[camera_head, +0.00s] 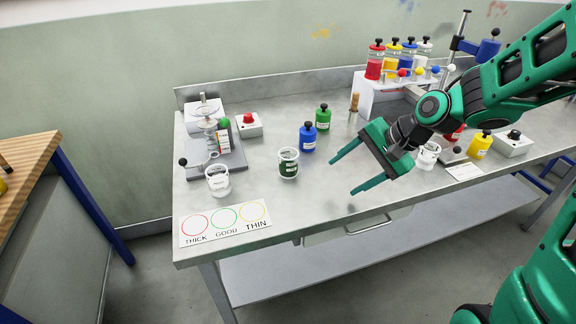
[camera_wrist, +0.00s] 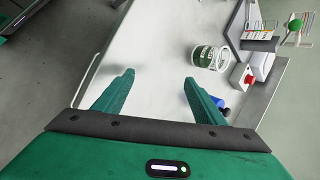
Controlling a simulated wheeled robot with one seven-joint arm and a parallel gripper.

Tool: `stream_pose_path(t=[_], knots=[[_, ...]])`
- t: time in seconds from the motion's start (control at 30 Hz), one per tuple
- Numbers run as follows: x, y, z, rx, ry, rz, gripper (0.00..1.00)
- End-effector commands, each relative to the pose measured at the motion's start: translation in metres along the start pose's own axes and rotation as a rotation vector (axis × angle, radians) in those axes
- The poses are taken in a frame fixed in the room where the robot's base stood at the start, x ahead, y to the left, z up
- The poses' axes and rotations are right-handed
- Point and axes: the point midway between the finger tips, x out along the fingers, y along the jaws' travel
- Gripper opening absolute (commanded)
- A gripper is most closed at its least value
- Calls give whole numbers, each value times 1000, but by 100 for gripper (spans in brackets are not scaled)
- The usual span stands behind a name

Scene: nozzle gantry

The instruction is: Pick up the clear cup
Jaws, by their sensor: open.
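A clear cup (camera_head: 218,180) with a pale label stands upright at the left of the bench, in front of the mixing stand. A second clear cup (camera_head: 428,155) stands at the right, partly behind my arm. A third cup (camera_head: 288,162) holds dark green stuff and stands mid-bench. In the wrist view, a green-banded cup (camera_wrist: 210,57) shows beyond my right finger; I cannot tell whether another cup overlaps it. My gripper (camera_head: 341,176) is open and empty above the bench, right of the green-filled cup, fingers pointing left. Its fingers also show in the wrist view (camera_wrist: 159,76).
Blue (camera_head: 308,137) and green (camera_head: 323,117) bottles stand behind the green-filled cup. The mixing stand (camera_head: 213,140) and a red button box (camera_head: 248,124) are at the left. A THICK/GOOD/THIN card (camera_head: 225,223) lies at the front left. A bottle rack (camera_head: 385,90) stands at the back.

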Motion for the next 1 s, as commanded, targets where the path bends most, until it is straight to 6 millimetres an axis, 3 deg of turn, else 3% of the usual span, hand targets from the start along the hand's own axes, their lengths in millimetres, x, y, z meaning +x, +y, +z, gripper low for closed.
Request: stream_pose_path(t=[0.03,0.2,0.5,0.67,1.0], knots=[[12,-5,-1,115,-51,-32,64],[36,-32,0,501,-228,-137,64],[47,-68,-8,1029,-516,-226,64],[50,-75,-9,1121,-574,-233,64],[87,-96,5,1127,-577,-233,64]])
